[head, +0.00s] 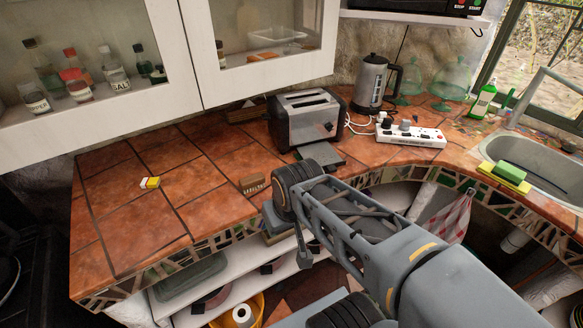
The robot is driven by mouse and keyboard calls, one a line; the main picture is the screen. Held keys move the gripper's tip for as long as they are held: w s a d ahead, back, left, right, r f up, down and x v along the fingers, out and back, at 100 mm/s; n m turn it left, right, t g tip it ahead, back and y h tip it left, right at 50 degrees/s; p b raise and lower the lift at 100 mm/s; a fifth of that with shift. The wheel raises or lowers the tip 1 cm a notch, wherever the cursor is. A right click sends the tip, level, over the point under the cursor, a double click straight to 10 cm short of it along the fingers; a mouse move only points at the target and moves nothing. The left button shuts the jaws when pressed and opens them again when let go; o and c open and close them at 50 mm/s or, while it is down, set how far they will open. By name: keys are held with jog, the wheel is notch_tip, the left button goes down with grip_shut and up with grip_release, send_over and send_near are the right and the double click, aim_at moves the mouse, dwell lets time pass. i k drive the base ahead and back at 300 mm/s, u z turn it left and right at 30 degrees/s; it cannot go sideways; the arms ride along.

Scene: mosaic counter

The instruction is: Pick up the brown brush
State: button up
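A small brown block-like thing (252,184) with pale marks lies on the tiled counter near its front edge. It may be the brown brush, but bristles cannot be made out. A second brown, wooden-looking thing (246,112) lies at the back by the wall, left of the toaster; its kind is unclear. My arm reaches in from the lower right, and its end lies just right of the small brown block in the picture. My gripper (303,255) seems to hang below that end, in front of the counter edge. Its fingers are not clear, and I see nothing held.
A toaster (304,118), a kettle (373,84) and a white power strip (411,135) stand behind my arm. A yellow-and-white block (150,183) lies at left. White cabinets (262,75) overhang the back. The sink (541,165) is at right. Left counter tiles are mostly free.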

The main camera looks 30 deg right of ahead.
aim_at(247, 183)
jog(key=u, duration=2.75)
jog(key=k, duration=0.6)
jog(key=z, duration=1.15)
jog(key=i, duration=0.5)
